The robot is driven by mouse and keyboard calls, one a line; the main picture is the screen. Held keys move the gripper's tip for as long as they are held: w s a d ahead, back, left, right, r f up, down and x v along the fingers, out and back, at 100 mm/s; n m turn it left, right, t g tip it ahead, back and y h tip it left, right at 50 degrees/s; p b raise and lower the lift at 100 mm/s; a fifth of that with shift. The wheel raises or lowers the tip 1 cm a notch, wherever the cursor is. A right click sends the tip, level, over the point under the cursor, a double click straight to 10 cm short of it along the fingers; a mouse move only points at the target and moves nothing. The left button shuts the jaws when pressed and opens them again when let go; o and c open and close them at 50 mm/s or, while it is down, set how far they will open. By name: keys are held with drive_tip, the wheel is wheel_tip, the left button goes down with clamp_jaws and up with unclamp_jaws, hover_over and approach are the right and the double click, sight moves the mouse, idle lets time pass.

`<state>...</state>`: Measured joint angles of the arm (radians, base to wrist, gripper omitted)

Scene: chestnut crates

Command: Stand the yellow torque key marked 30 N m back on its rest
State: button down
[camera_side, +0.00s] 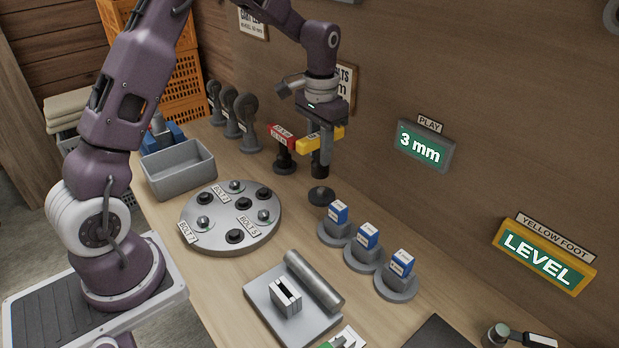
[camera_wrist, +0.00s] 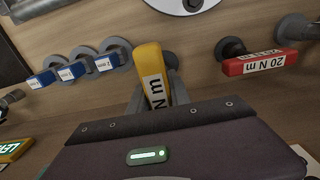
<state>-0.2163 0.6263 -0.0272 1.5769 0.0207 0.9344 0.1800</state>
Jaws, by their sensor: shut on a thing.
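The yellow torque key (camera_side: 334,134) is held upright in my gripper (camera_side: 322,154), its black foot pointing down. In the wrist view the yellow key (camera_wrist: 149,62) sits between the fingers, and part of its "N m" label shows. A low round black rest (camera_side: 321,196) stands on the bench just below the key, with nothing on it. A small gap shows between the key's foot and the rest. The rest is hidden in the wrist view. The red key marked 20 N m (camera_side: 282,135) stands close to the left; it also shows in the wrist view (camera_wrist: 254,63).
Several blue-topped pieces (camera_side: 367,237) stand on round grey bases at the right. A round plate with bolts (camera_side: 250,238) lies in front, beside a grey tray (camera_side: 179,170). Dark grey tools (camera_side: 246,121) stand behind left. Wall signs read "PLAY 3 mm" (camera_side: 424,146) and "YELLOW FOOT LEVEL" (camera_side: 545,257).

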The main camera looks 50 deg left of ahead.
drive_tip(key=shift+w+a+r, duration=0.25)
drive_tip(key=shift+w, duration=0.2)
drive_tip(key=shift+w+a+r, duration=0.25)
drive_tip(key=shift+w, duration=0.15)
drive_tip(key=shift+f, duration=2.9)
drive_tip(key=shift+f, duration=0.1)
drive_tip(key=shift+f, duration=1.25)
drive_tip(key=c, duration=1.1)
unclamp_jaws()
drive_tip(key=shift+f, duration=0.1)
